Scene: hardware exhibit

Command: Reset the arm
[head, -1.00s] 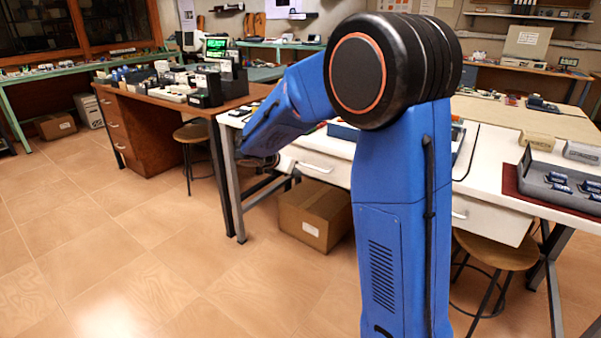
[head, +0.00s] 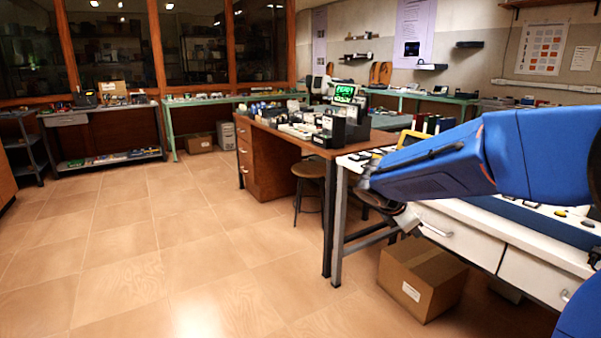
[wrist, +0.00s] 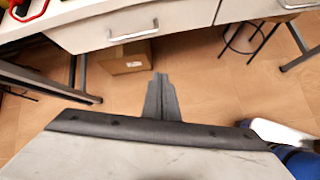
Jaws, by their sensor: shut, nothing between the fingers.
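My blue arm reaches in from the right edge of the head view, its forearm pointing left in front of the white bench. In the wrist view my gripper (wrist: 162,85) shows as two dark fingers pressed together, with nothing between them. The fingers point toward the open floor and the cardboard box below the bench drawers. In the head view the fingers cannot be made out clearly at the end of the arm.
The white bench (head: 455,233) with drawers is close to the arm. A cardboard box (head: 422,281) sits under it. A wooden desk (head: 268,170) with equipment and a stool (head: 309,169) stand behind. The tiled floor (head: 150,250) at left is clear.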

